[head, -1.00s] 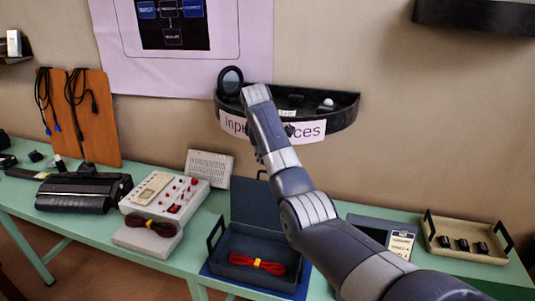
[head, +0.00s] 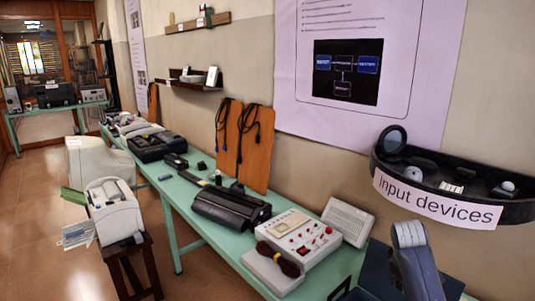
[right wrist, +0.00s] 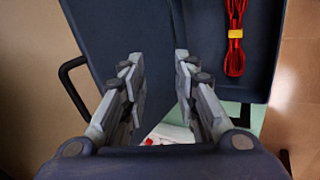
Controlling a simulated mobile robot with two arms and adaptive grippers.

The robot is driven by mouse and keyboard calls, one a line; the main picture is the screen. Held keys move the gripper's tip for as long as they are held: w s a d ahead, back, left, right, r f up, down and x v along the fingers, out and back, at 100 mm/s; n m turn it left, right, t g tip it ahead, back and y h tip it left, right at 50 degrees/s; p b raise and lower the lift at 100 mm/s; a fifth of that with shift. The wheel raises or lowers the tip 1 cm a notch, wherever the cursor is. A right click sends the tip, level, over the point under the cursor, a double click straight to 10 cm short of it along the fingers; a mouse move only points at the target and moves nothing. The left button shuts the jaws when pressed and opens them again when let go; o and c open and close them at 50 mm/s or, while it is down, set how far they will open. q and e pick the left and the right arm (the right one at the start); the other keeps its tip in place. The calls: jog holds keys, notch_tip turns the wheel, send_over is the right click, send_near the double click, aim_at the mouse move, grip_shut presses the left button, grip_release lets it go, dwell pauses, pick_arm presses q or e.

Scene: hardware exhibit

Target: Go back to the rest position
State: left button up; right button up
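My right arm shows at the lower right of the head view, in front of the wall below the black shelf. I cannot make out its fingers there. In the right wrist view my right gripper (right wrist: 157,65) has its two fingers apart, with nothing between them. Behind them is an open dark blue case (right wrist: 220,45), holding a red cable bundle (right wrist: 235,40) with a yellow tie. In the head view only a dark part of the case shows beside my arm. My left gripper is in neither view.
A black wall shelf (head: 480,208) labelled "Input devices" holds small devices at the right. The green table (head: 222,262) along the wall bears a white control box (head: 312,238) and a black device (head: 230,208). A printer (head: 115,212) stands on a dark stool (head: 135,266). Floor is open at left.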

jog(key=s+a+f+m, duration=0.1)
jog(key=s+a+f, duration=0.25)
jog(key=s, duration=0.25)
jog(key=s+a+f+y, duration=0.1)
jog(key=s+a+f, duration=0.2)
jog(key=s+f, duration=0.2)
jog(key=s+a+f+m, duration=0.1)
jog(key=s+a+f, duration=0.25)
jog(key=s, duration=0.25)
jog(key=s+a+m+y, duration=0.15)
jog(key=s+a, duration=0.25)
jog(key=s, duration=0.6)
jog(key=s+a+m+y, duration=0.15)
jog(key=s+a, duration=0.25)
jog(key=s, duration=0.7)
notch_tip(320, 180, down, 32)
jog(key=s+g+b, duration=0.1)
jog(key=s+b, duration=0.2)
jog(key=b, duration=0.3)
jog(key=s+d+f+g+b, duration=0.1)
jog(key=s+d+f+b, duration=0.1)
jog(key=s+f, duration=1.3)
notch_tip(320, 180, down, 4)
jog(key=shift+s+d+f+n+g+b, duration=0.1)
jog(key=shift+s+d+n+g+b, duration=0.2)
jog(key=shift+b, duration=0.55)
